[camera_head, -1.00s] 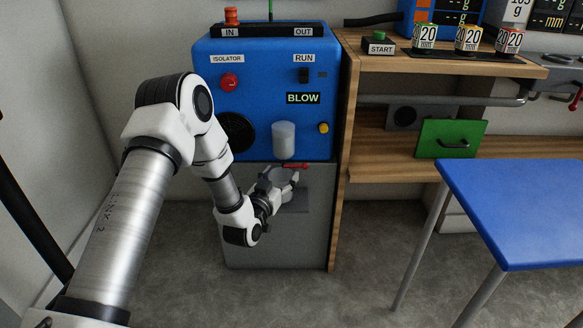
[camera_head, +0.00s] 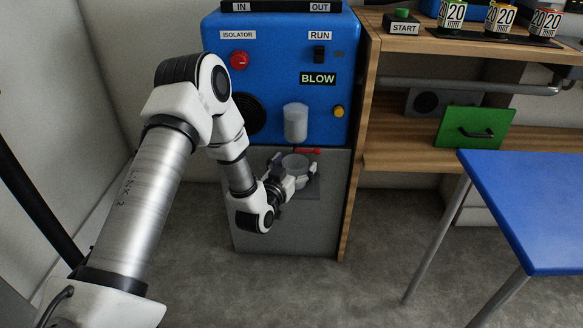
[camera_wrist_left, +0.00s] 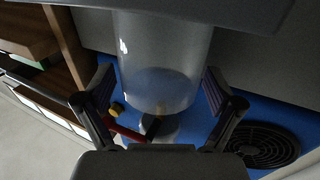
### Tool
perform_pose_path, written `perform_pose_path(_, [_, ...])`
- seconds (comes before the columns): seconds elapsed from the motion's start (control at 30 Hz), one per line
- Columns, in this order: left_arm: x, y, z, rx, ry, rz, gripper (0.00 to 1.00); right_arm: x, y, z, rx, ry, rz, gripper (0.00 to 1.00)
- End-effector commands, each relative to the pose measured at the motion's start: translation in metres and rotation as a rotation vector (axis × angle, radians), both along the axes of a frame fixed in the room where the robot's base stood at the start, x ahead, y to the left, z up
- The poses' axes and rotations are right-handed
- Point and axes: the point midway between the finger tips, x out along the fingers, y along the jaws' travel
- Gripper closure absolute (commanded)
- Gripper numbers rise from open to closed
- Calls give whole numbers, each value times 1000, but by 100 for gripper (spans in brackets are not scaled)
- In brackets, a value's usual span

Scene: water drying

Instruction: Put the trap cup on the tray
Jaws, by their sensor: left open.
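A grey translucent cup (camera_head: 295,162), which I take to be the trap cup, is at the front of the blue machine, below a hanging whitish cylinder (camera_head: 296,123). My left gripper (camera_head: 294,169) is open, its fingers on either side of the cup. In the left wrist view the clear cup (camera_wrist_left: 165,55) fills the space between the spread fingers (camera_wrist_left: 158,88); gaps show on both sides. Whether a finger touches it I cannot tell. A grey ledge (camera_head: 305,193) shows below the gripper. I cannot make out a separate tray. My right gripper is not in view.
A blue table (camera_head: 530,205) is at the right. Open floor (camera_head: 375,270) lies between.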

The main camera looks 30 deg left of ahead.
Motion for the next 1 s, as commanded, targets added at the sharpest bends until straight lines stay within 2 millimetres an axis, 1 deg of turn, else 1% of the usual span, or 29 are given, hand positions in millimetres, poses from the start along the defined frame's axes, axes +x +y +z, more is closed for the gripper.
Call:
perform_pose_path(0.03, [-1, 0, 6, -1, 0, 0, 7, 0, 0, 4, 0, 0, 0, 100])
perform_pose_path(0.17, [-23, -4, 5, -3, 5, -1, 7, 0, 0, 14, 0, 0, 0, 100])
perform_pose_path(0.4, [-85, -13, 6, -4, 6, 0, 7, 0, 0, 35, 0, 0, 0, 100])
perform_pose_path(0.5, [-104, -17, 4, -2, 5, 0, 7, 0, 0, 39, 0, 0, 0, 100])
perform_pose_path(0.6, [-116, -19, 3, -2, 6, -2, 7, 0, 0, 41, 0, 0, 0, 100])
perform_pose_path(0.67, [-119, -26, -7, -8, 46, -18, 7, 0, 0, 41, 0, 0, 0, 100])
perform_pose_path(0.73, [-125, -44, -35, -28, 176, -61, 7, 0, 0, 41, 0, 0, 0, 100])
perform_pose_path(0.77, [-130, -55, -53, -41, 260, -88, 7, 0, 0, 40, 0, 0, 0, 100])
perform_pose_path(0.8, [-143, -72, -82, -62, 398, -122, 7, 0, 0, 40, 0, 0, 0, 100])
perform_pose_path(0.83, [-157, -85, -105, -77, 516, -144, 7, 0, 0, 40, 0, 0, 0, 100])
perform_pose_path(0.87, [-175, -97, -128, -93, 640, -162, 7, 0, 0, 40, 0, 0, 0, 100])
perform_pose_path(0.9, [-204, -111, -155, -111, 810, -179, 7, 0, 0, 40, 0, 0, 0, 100])
perform_pose_path(0.97, [-253, -127, -187, -133, 1053, -180, 7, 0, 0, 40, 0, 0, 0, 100])
perform_pose_path(1.0, [-286, -133, -200, -142, 1196, -171, 7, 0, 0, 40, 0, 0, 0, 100])
